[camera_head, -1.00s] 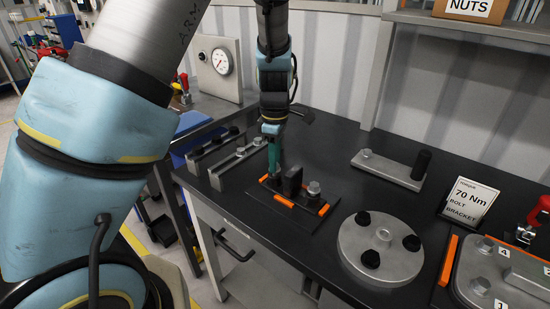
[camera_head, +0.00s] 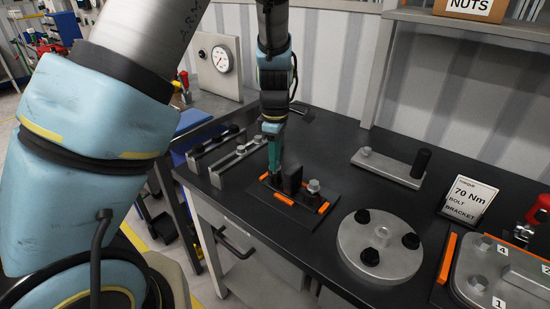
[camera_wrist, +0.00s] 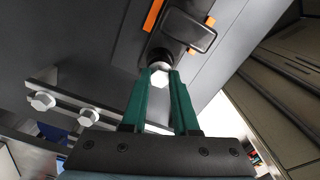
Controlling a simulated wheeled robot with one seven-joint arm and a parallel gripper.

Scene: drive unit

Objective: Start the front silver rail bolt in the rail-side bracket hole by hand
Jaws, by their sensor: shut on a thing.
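My gripper (camera_head: 274,172) points down at the left end of the bracket fixture in the head view. In the wrist view its two green fingers (camera_wrist: 160,84) are shut on a silver hex-headed bolt (camera_wrist: 160,76). The bolt's head shows between the fingertips, and its shank is hidden. A round dark opening or collar (camera_wrist: 160,56) lies just beyond the head; I cannot tell whether the bolt is in it. The bracket (camera_head: 292,177) has a dark upright part and stands between orange edge pieces. Another silver bolt (camera_head: 314,187) stands at its right end.
A rail with silver bolts (camera_head: 239,160) lies left of the fixture; its bolts also show in the wrist view (camera_wrist: 88,117). A round plate with black bolts (camera_head: 352,250) sits front right. A flat bar with a black post (camera_head: 390,170) lies behind. The bench between them is clear.

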